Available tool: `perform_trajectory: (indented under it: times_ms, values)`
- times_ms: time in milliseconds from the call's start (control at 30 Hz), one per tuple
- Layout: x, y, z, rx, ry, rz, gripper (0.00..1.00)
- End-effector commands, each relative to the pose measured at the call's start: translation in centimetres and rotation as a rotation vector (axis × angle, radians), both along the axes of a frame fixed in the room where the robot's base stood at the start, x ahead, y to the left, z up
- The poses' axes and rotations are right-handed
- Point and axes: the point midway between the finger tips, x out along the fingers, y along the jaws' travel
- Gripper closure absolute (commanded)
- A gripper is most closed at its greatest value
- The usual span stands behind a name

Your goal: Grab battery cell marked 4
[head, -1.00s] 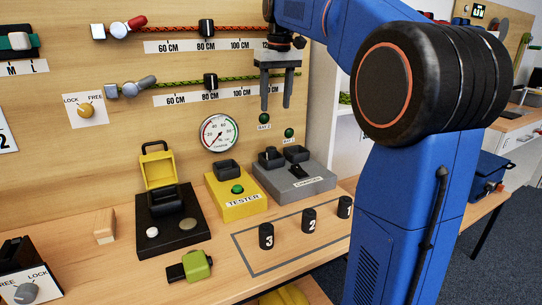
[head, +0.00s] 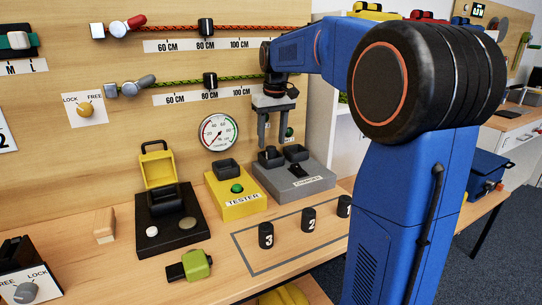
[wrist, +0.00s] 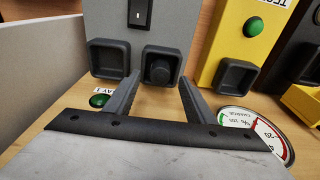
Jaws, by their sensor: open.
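Black cells marked 3 (head: 266,235), 2 (head: 309,219) and 1 (head: 345,206) stand in the outlined area on the bench. No number 4 is readable in either view. A dark round cell (wrist: 160,71) sits in one socket of the grey charger (head: 318,182), and its marking is hidden. The charger's other socket (wrist: 108,59) looks empty. My gripper (head: 273,143) is open, fingers down, above the charger's left socket in the head view. In the wrist view my fingertips (wrist: 160,84) lie on either side of the cell's line, with nothing between them.
The yellow tester (head: 236,194) stands left of the charger. A round gauge (head: 218,132) and rope rails (head: 180,87) are on the panel behind.

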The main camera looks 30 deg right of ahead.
Motion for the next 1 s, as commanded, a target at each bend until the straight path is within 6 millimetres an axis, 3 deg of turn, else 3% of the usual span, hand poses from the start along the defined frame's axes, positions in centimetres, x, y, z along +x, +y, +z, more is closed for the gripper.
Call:
perform_trajectory:
  times_ms: [200,467,700,1000]
  values:
    - [0.3,0.0,-2.3,0.0,0.002,0.0,0.51]
    - [0.4,0.0,-2.6,0.0,0.0,0.0,0.51]
    - [0.4,0.0,-2.6,0.0,0.001,0.0,0.98]
    - [0.4,0.0,-2.2,0.0,0.0,0.0,1.0]
